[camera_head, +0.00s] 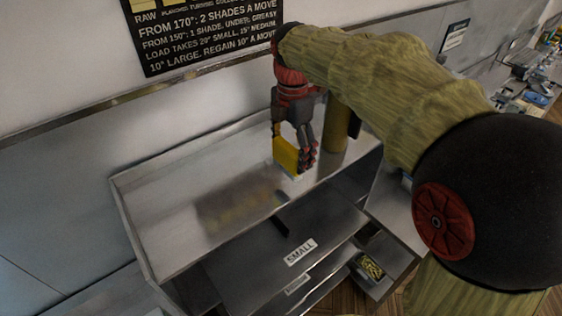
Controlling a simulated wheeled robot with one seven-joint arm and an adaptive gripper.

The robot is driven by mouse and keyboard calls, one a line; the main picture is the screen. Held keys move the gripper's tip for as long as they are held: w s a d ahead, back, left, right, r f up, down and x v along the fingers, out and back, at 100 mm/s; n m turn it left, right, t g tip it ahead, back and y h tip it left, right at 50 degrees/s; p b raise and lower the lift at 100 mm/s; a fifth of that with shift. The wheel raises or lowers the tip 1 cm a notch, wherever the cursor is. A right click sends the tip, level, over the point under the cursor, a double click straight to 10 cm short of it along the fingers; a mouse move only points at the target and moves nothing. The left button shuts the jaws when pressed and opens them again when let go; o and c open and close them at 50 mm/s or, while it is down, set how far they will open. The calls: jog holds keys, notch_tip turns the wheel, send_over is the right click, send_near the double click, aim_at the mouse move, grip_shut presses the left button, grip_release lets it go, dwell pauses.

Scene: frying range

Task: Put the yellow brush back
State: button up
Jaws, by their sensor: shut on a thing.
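The yellow brush (285,153) is in my gripper (297,158), over the right part of a steel top surface. Its yellow body shows on the left side of the fingers, with a pale strip along its bottom edge. My gripper, with red and dark fingers, is shut on it and points down. The fingers hide part of the brush. I cannot tell whether its lower edge touches the steel or hangs just above it.
An olive-brown cylinder (336,125) stands close behind and right of my gripper. The steel top (165,200) is clear on the left and has a raised rim. Below are a panel with a "SMALL" label (300,251) and a small tray (385,262) with yellowish contents.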

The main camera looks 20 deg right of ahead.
aim_at(281, 166)
jog(key=a+f, duration=0.1)
jog(key=w+f, duration=0.1)
jog(key=shift+w+a+f+p, duration=0.2)
jog(key=shift+a+f+p, duration=0.1)
jog(key=shift+a+f, duration=0.1)
jog(key=shift+w+f, duration=0.1)
jog(key=shift+f, duration=1.55)
jog(key=o, duration=1.6)
jog(key=shift+f, duration=0.1)
